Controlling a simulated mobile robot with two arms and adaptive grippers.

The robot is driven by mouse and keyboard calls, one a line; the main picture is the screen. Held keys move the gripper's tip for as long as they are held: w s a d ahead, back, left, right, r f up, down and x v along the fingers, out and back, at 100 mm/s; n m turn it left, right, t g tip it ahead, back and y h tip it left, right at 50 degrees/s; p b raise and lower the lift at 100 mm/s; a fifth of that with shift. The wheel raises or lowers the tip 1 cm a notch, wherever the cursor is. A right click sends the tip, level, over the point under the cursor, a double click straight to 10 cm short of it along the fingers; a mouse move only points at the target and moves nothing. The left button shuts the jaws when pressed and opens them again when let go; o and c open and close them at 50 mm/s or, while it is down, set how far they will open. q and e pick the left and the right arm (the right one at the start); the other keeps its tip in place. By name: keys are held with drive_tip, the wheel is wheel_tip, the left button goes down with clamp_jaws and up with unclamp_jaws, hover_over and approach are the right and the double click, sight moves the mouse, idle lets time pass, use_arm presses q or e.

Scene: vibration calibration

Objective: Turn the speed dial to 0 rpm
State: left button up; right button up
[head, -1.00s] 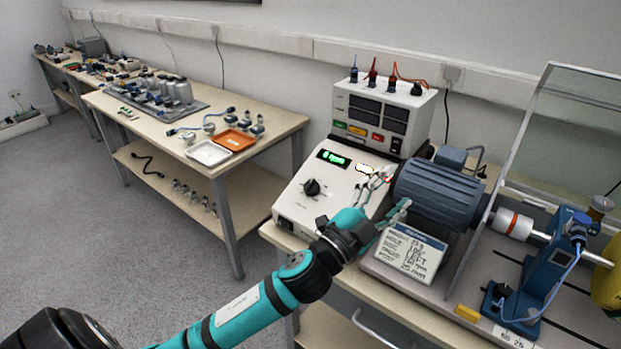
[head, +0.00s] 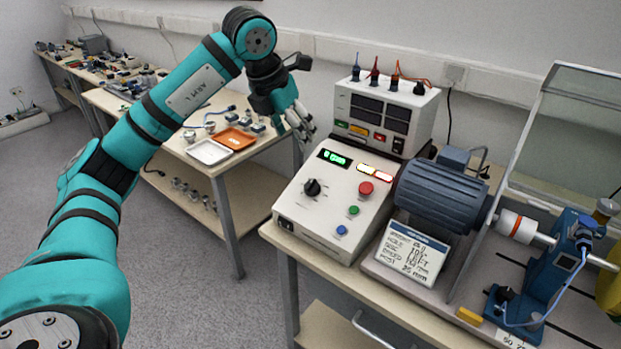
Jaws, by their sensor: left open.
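The speed dial (head: 312,188) is a black round knob with a light pointer mark on the sloped face of the white control box (head: 305,222). A small green display (head: 334,157) above it is lit; its digits are too small to read surely. My left gripper (head: 304,128) is open and empty, raised above and behind the dial's upper left, apart from the box. Its fingers point down to the right. The dial is fully visible. My right gripper is not in view.
Red (head: 366,188), green (head: 353,210) and blue (head: 342,230) buttons sit right of the dial. A blue-grey motor (head: 440,193) and a label card (head: 411,253) stand right of the box. A white meter unit (head: 385,113) stands behind. Another bench (head: 225,170) is left.

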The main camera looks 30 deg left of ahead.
sight(312, 181)
use_arm(q)
drive_tip(key=x, duration=1.1)
drive_tip(key=p+x, duration=0.1)
drive_tip(key=x, duration=0.5)
drive_tip(key=shift+a+f, duration=0.2)
drive_tip(key=shift+a, duration=0.15)
drive_tip(key=shift+c, duration=0.4)
drive_tip(key=c, duration=1)
